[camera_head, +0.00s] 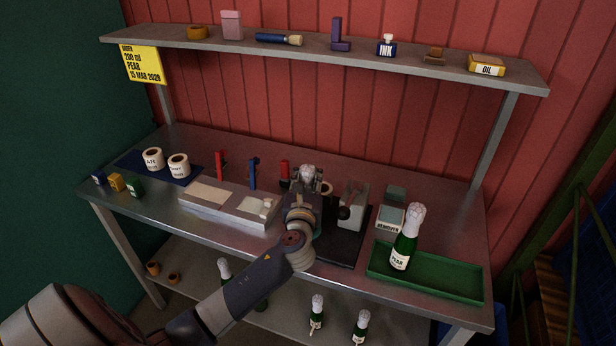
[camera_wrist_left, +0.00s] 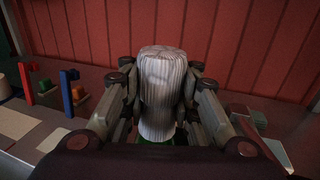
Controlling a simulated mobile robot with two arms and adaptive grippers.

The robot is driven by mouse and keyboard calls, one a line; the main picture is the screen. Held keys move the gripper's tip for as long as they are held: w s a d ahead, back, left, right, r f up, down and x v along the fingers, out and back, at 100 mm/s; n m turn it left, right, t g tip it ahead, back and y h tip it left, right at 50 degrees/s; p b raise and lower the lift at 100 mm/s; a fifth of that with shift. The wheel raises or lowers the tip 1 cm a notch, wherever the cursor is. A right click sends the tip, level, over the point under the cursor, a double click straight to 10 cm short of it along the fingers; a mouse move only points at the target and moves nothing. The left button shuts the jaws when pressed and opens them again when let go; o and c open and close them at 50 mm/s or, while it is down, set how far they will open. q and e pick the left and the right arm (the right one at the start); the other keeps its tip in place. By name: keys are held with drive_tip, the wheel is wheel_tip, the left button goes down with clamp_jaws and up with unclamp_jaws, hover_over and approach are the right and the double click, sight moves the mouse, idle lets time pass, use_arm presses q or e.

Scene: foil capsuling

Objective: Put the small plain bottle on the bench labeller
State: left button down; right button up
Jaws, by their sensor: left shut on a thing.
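My left gripper (camera_head: 306,186) is over the middle of the bench, beside the labeller. It is shut on the small bottle, whose pleated white foil top (camera_head: 308,172) shows above the fingers. In the left wrist view this white foil top (camera_wrist_left: 161,90) stands upright between both fingers (camera_wrist_left: 160,112), with a little green below it. The rest of the bottle is hidden by my gripper and arm, so I cannot tell if its base touches anything. The bench labeller (camera_head: 352,208), a grey upright body with a dark knob on a black base, is just right of my gripper. My right gripper is out of view.
A green tray (camera_head: 450,284) at the right holds a labelled PEAR bottle (camera_head: 404,240). A remover box (camera_head: 391,212) stands behind it. Label rolls (camera_head: 153,158), red and blue tools (camera_head: 252,174) and a pale tray (camera_head: 218,211) are at the left. A shelf (camera_head: 400,60) hangs above.

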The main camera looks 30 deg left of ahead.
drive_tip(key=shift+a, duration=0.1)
use_arm(q)
drive_tip(key=c, duration=1.7)
unclamp_jaws()
drive_tip(key=shift+f, duration=0.1)
drive_tip(key=o, duration=0.5)
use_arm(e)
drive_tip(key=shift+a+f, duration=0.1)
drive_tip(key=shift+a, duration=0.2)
use_arm(q)
drive_tip(key=shift+s, duration=0.15)
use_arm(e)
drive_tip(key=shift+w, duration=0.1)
use_arm(q)
drive_tip(key=shift+s+d, duration=0.25)
drive_tip(key=shift+s, duration=0.05)
drive_tip(key=b+v, duration=0.2)
drive_tip(key=v, duration=0.9)
drive_tip(key=shift+b, duration=0.3)
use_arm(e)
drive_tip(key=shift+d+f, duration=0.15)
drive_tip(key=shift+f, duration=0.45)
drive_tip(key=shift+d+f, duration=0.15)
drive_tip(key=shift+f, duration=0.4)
